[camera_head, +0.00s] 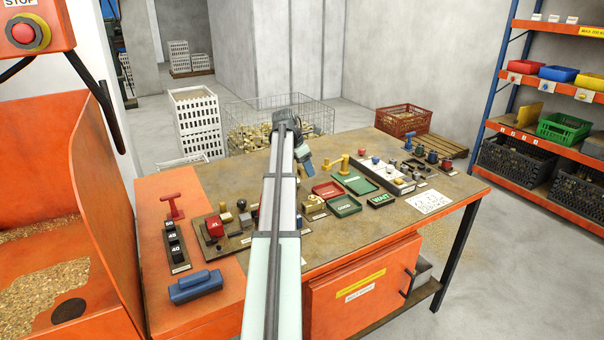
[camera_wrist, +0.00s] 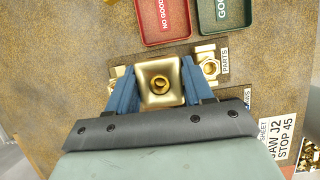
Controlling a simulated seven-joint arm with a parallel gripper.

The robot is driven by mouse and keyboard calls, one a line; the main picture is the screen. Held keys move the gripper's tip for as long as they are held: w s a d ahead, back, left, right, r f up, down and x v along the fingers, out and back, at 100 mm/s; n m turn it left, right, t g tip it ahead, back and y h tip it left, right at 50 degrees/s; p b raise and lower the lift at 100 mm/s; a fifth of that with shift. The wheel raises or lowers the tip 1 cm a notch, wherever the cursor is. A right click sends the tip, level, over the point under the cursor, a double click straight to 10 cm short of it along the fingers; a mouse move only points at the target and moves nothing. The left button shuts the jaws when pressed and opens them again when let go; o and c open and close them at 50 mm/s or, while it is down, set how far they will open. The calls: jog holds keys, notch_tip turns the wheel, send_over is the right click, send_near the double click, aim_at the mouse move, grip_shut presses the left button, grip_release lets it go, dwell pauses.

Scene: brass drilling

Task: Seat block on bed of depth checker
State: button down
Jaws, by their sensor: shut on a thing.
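A square brass block (camera_wrist: 175,97) with a round hole in its middle sits between the blue fingers of my gripper (camera_wrist: 160,86) in the wrist view. My gripper is shut on it, one finger against each side. In the head view my gripper (camera_head: 304,163) is over the middle of the workbench, and my arm hides much of it and the block. I cannot tell for sure which fixture is the depth checker. A long pale fixture (camera_head: 405,187) with several small devices stands at the right of the bench, apart from my gripper.
A red NO GOOD tray (camera_wrist: 166,42) and a green GOOD tray (camera_wrist: 226,27) lie ahead of my gripper. Brass parts (camera_wrist: 207,62) lie beside a PARTS label.

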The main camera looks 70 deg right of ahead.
jog(key=s+d+f+m+y, duration=0.1)
jog(key=s+d, duration=0.2)
jog(key=s, duration=0.6)
jog(key=s+d+f+m, duration=0.1)
jog(key=s+d, duration=0.3)
jog(key=s, duration=0.5)
jog(key=s+d+n+h, duration=0.1)
jog(key=d+n, duration=0.1)
jog(key=d, duration=0.4)
jog(key=shift+s+d, duration=0.3)
jog(key=shift+s, duration=0.05)
jog(key=shift+f, duration=2.15)
jog(key=shift+f, duration=1.4)
